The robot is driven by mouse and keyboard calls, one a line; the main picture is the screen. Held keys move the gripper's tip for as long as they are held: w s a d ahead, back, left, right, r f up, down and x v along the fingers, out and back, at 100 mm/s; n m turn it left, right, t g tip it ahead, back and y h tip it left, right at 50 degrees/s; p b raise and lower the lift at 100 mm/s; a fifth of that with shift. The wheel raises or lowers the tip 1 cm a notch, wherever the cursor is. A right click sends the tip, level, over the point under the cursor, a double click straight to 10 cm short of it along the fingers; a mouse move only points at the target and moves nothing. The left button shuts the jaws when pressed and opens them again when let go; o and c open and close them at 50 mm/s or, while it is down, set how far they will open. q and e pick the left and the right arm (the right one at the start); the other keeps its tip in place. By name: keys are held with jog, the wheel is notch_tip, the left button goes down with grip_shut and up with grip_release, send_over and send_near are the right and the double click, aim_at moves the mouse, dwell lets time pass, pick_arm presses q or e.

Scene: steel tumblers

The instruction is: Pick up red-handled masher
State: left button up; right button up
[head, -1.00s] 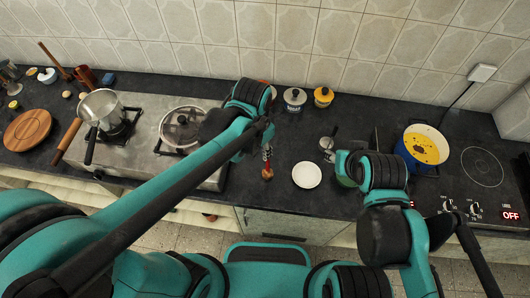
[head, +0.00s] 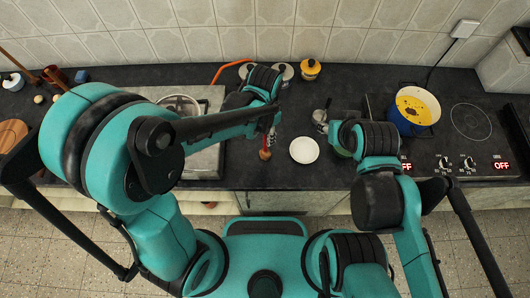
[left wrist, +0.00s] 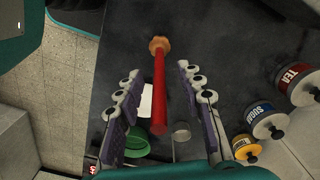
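The red-handled masher shows in the left wrist view as a long red handle (left wrist: 160,98) with an orange-brown rounded end at the top. In the head view its brown end (head: 265,154) shows on the dark counter, left of the white plate; my gripper hides part of the rest. My left gripper (left wrist: 160,70) is open, with its two fingers on either side of the handle and gaps visible on both sides. In the head view my left gripper (head: 270,133) is above the masher. My right arm's end is over the counter to the right; its fingers are hidden.
A white plate (head: 304,150) and a metal vessel (head: 320,117) stand right of the masher. A green bowl (left wrist: 137,144) is close by. Labelled jars (left wrist: 268,121) stand along the wall. A yellow-filled blue pot (head: 415,110) is on the right hob.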

pick_arm(q)
jog(key=shift+f, duration=0.3)
grip_shut()
jog(key=shift+r, duration=0.15)
